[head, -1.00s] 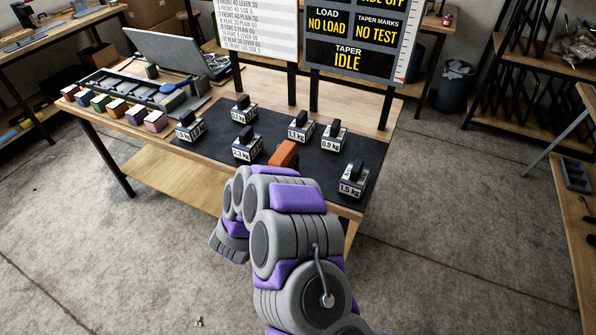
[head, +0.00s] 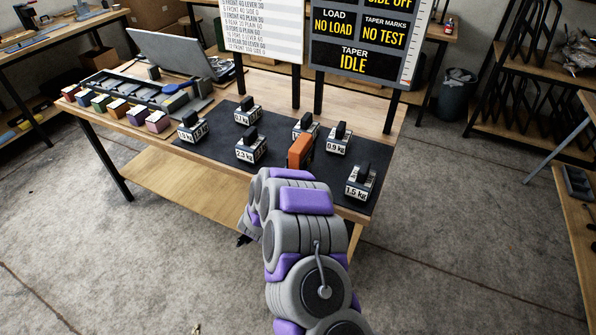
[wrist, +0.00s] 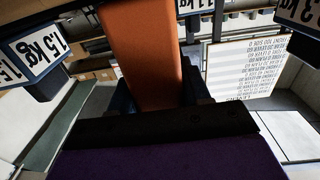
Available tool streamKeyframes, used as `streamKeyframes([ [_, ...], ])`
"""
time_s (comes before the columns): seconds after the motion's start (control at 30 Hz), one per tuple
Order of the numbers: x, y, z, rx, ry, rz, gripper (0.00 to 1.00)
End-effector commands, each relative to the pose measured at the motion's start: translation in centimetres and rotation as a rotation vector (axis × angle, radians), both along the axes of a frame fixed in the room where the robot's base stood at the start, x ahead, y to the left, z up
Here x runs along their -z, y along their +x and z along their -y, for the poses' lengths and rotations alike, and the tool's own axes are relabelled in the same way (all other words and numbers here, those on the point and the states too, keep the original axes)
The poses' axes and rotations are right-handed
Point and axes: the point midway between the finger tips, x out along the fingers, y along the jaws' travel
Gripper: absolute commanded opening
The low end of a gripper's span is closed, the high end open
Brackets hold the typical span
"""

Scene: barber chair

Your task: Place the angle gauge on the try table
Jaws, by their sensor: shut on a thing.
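An orange block (head: 300,152), which seems to be the angle gauge, shows just beyond the end of my arm in the head view. In the wrist view the orange block (wrist: 143,50) fills the upper middle. My gripper (wrist: 160,95) is shut on it; the dark fingers show beside its lower end. The head view hides my gripper behind my arm. The block overlaps the black mat (head: 225,155) on the wooden table (head: 270,90); I cannot tell whether it touches the mat. No label shows which surface is the try table.
Several labelled weights stand on the mat, including the 1.5 kg weight (head: 360,183) at right and the 2.3 kg weight (head: 250,147) at left. Coloured blocks (head: 116,112) and a grey rail fixture (head: 195,108) occupy the left end. Display boards (head: 362,45) stand behind.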

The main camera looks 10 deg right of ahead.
Motion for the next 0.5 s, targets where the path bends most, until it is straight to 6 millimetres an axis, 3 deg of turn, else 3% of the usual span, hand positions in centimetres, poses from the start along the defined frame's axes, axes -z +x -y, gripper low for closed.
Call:
streamKeyframes([
  [0.17,-0.07,0.0,0.47,0.001,0.006,-0.001,0.08],
  [0.2,-0.01,-0.02,0.48,0.001,0.006,-0.001,0.48],
  [0.5,-0.02,-0.01,-0.06,0.0,0.0,-0.001,0.72],
])
